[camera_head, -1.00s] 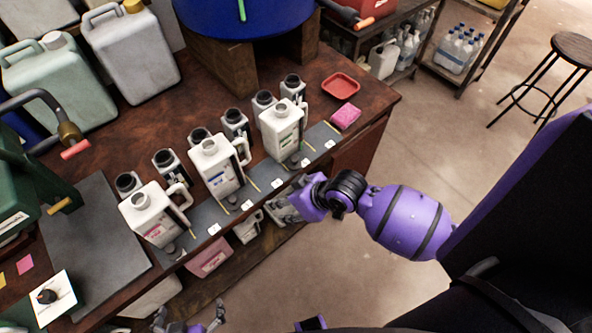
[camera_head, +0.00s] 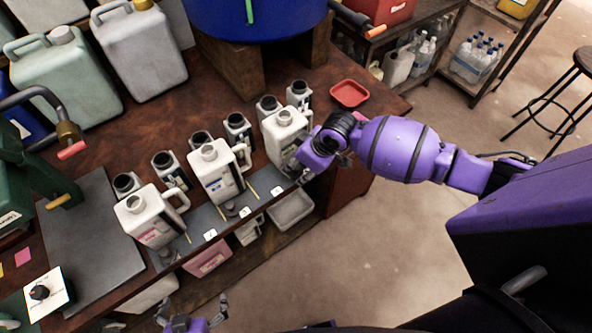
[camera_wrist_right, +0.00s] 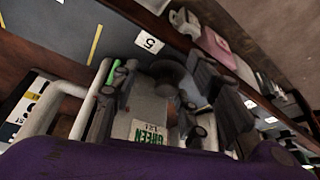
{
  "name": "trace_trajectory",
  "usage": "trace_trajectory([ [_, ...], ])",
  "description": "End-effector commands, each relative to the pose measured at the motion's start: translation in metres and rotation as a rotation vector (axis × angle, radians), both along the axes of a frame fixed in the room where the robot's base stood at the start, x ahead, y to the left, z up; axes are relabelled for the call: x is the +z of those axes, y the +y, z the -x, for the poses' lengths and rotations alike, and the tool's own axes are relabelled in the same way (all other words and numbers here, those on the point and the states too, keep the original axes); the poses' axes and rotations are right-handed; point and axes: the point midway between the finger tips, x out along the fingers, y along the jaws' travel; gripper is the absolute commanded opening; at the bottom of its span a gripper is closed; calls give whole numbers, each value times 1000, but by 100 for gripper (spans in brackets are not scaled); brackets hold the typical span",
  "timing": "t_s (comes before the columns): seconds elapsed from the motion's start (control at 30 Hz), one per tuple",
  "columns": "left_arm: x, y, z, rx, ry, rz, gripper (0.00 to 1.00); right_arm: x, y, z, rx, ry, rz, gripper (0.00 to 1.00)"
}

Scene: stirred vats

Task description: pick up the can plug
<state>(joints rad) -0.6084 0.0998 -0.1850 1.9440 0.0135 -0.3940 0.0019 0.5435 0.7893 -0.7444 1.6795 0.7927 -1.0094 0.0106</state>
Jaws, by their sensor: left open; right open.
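A dark round plug (camera_wrist_right: 166,70) shows in the right wrist view beside a can labelled "GREEN", close to the dark fingers of my right gripper (camera_wrist_right: 165,92). They are open, and I cannot tell whether they touch the plug. In the head view my right gripper (camera_head: 310,166) is at the front of the rightmost white can (camera_head: 284,130), and the arm hides its fingers and that plug. Other dark plugs (camera_head: 232,209) lie on the grey strip before the middle can (camera_head: 216,170) and left can (camera_head: 150,214). My left gripper (camera_head: 192,314) is open and empty at the bottom edge.
Small dark-capped bottles (camera_head: 237,127) stand behind the cans. A red tray (camera_head: 349,93) lies at the right end of the bench. Numbered cards (camera_head: 210,234) and yellow sticks line the strip. A grey bin (camera_head: 291,209) sits below.

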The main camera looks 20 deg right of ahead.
Motion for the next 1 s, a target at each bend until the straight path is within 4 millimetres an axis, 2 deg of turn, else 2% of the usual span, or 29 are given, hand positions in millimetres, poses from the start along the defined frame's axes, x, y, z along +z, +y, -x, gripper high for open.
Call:
trace_trajectory([
  [0.1, -1, -2, 0, 2, 1, 3, 96, -10, 2, -2, -1, 2, 0, 42],
  [0.33, 1, -5, -4, 8, -7, 11, 96, -10, 2, -2, 0, 0, 0, 40],
  [0.5, 2, -7, -6, 10, -11, 15, 96, -10, 2, -2, 0, 0, 0, 18],
  [0.57, 2, -7, -7, 10, -12, 15, 96, -10, 2, -2, 0, 0, 0, 12],
  [1.0, 2, -4, -6, 0, -11, 6, 96, -6, 2, -2, 0, 0, 0, 12],
])
